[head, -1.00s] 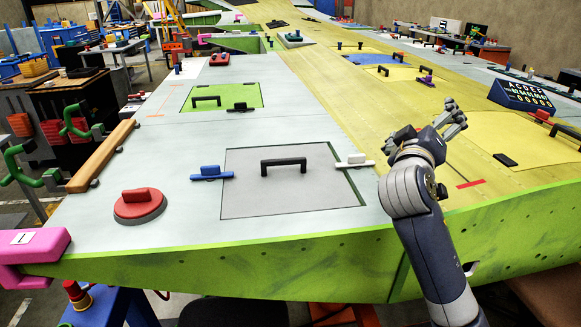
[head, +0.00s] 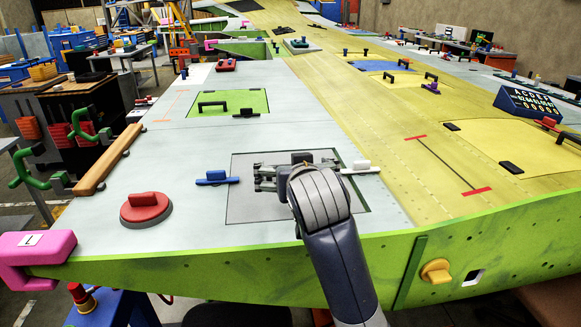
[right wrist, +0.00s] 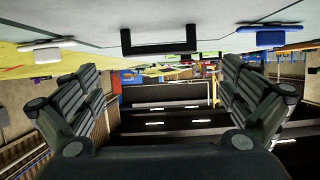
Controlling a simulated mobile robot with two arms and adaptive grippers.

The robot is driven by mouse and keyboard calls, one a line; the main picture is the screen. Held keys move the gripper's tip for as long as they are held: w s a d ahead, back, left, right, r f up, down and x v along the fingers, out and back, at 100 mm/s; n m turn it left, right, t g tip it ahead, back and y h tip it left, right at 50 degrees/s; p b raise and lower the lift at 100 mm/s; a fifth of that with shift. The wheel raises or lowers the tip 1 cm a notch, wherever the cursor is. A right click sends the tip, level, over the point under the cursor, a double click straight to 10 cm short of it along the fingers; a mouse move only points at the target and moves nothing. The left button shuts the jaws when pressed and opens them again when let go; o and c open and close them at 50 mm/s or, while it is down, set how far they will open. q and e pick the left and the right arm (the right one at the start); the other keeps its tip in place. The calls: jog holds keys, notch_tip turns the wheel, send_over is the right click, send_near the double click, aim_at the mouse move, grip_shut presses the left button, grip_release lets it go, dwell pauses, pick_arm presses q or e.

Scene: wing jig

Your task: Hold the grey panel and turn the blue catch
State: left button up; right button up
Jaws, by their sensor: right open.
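The grey panel (head: 243,207) lies flat in the pale wing skin in the head view. My right gripper (head: 296,172) is over it, open and empty, and its hand hides the panel's black handle there. The handle (right wrist: 159,41) shows in the right wrist view, ahead of the spread fingers (right wrist: 159,75) and apart from them. The blue catch (head: 216,178) is at the panel's left edge and also shows in the right wrist view (right wrist: 262,38). A white catch (head: 361,168) is at the right edge. My left gripper is not in view.
A red round knob (head: 146,208) stands left of the panel. A green panel (head: 240,100) with a black handle lies farther back. A wooden rail (head: 108,160) and pink clamp (head: 38,250) line the left edge.

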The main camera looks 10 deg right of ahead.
jog(key=x, duration=0.9)
jog(key=shift+w+f, duration=0.1)
